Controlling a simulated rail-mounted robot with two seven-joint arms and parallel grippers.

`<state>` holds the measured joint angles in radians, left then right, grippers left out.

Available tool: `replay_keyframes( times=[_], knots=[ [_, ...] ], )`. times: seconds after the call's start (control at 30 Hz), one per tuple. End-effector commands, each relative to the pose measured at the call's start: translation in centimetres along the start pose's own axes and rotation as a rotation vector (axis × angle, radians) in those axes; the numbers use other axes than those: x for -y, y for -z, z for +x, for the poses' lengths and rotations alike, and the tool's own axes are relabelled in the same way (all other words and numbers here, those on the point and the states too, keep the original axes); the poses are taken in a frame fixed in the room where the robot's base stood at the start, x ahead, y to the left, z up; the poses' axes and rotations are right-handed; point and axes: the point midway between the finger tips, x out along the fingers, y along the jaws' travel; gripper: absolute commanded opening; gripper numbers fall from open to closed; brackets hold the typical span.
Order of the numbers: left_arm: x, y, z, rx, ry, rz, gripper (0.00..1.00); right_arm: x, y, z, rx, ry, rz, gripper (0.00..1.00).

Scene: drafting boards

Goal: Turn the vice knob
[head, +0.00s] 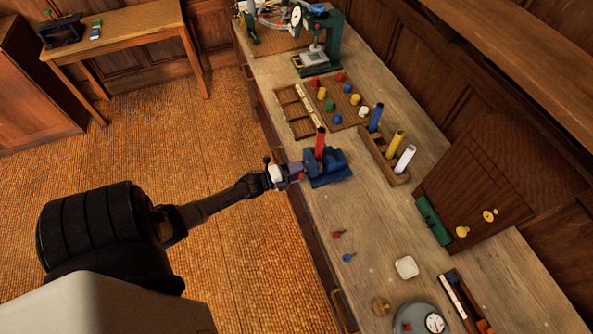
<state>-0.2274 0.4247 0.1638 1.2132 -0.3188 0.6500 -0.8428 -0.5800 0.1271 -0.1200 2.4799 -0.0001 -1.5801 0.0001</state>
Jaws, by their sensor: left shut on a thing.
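The blue vice (332,172) stands at the left edge of the long wooden bench. A red cylinder (320,142) stands upright at its jaws. My left gripper (291,172) reaches in from the left and is shut on the vice knob at the vice's left end. The knob itself is mostly hidden by the fingers. My right gripper is not in view.
A rack (376,153) with blue, yellow and white cylinders stands right of the vice. A pegboard (342,119) with coloured knobs lies behind it. A leaning wooden board (462,200), small red and blue pieces and a round gauge (410,318) are nearer.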

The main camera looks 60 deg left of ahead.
Motion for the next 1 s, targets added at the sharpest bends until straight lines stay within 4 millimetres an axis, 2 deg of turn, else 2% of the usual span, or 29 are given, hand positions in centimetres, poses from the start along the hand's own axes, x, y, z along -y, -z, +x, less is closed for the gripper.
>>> replay_keyframes(
  times=[1.0],
  knots=[
    [-0.1,0.1,0.0,-0.001,0.0,-0.965,0.26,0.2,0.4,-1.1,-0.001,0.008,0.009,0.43]
  ],
)
